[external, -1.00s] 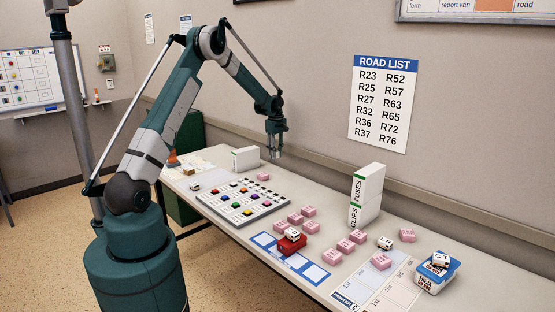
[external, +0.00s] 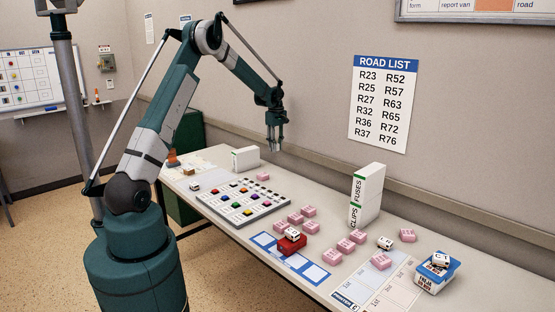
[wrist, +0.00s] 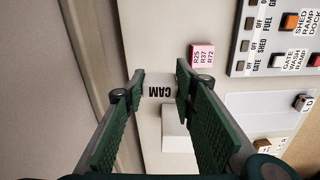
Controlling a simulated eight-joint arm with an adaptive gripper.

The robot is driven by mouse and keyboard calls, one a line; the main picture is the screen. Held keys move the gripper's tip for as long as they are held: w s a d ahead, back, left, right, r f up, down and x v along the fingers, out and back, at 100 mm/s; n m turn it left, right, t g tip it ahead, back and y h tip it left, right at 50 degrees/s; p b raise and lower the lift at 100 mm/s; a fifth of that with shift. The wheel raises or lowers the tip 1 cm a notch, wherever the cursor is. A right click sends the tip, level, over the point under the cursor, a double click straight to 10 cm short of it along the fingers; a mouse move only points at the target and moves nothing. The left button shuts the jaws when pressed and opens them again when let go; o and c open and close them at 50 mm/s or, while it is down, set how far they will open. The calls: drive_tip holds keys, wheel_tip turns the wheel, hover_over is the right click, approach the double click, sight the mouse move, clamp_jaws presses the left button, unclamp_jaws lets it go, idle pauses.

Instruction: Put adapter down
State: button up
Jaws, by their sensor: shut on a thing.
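My gripper (external: 274,147) is raised above the far part of the table, near the wall. The adapter is too small to make out clearly in the external view. It is held up, clear of the table. A white box (external: 245,158) stands on the table below and left of my gripper; it also shows in the wrist view (wrist: 174,130).
A pink block (external: 262,177) lies near the button panel (external: 244,200). Bare table lies between the pink block and the wall.

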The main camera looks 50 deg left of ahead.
drive_tip(key=s+a+b, duration=0.1)
drive_tip(key=s+a, duration=0.5)
drive_tip(key=a, duration=0.6)
drive_tip(key=s+a+b, duration=0.1)
drive_tip(key=s+a, duration=0.4)
drive_tip(key=a, duration=0.7)
drive_tip(key=b, duration=0.2)
hover_over(202, 166)
wheel_tip(202, 166, down, 3)
drive_tip(key=shift+w+a+f+n, duration=0.1)
drive_tip(key=shift+a+f+n, duration=0.3)
drive_tip(key=shift+f, duration=0.25)
drive_tip(key=shift+f, duration=0.1)
drive_tip(key=shift+f+b, duration=0.3)
drive_tip(key=shift+f, duration=2.75)
drive_tip(key=shift+f, duration=1.85)
drive_tip(key=shift+f+b, duration=0.2)
drive_tip(key=shift+b, duration=0.15)
